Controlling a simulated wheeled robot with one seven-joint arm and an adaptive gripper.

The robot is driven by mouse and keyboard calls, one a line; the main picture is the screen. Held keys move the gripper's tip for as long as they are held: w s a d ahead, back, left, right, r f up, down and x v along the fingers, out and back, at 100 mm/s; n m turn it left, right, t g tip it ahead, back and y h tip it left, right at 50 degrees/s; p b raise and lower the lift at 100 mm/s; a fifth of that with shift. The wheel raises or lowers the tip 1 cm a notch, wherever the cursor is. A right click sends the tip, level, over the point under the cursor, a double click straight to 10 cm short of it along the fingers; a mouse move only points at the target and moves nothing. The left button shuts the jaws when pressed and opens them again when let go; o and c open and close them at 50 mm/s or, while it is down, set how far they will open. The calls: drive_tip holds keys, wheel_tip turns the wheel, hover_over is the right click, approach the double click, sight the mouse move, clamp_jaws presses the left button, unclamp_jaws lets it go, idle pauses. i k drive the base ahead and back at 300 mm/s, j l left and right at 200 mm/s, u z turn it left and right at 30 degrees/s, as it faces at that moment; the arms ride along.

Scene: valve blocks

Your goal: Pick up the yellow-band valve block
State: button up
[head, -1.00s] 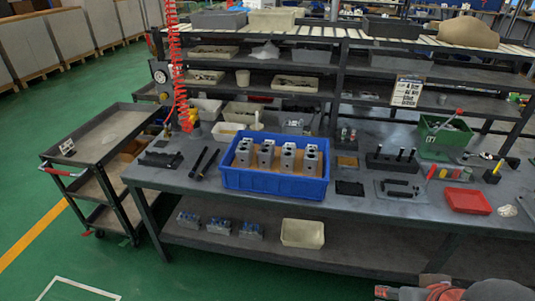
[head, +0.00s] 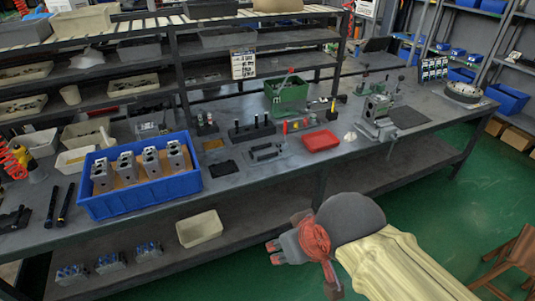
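Several grey valve blocks (head: 151,161) stand upright in a row in a blue crate (head: 150,196) on the workbench, at the left of the head view. They have dark holes on top. No yellow band can be made out on any of them at this size. Several smaller blocks with blue parts (head: 110,263) sit on the lower shelf; no yellow shows there either. My gripper (head: 271,253) is at the bottom centre, in front of the bench and well apart from the crate. Its two small grey fingers look spread, with nothing between them.
A cream bin (head: 199,229) stands on the lower shelf. On the bench are a red tray (head: 320,141), a green bin (head: 287,93), black pin holders (head: 252,130) and a vise-like fixture (head: 379,112). Shelving rises behind. The green floor (head: 440,215) at right is mostly clear.

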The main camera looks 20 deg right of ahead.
sight(127, 166)
drive_tip(key=i+j, duration=0.85)
drive_tip(key=i, duration=0.15)
drive_tip(key=u, duration=0.05)
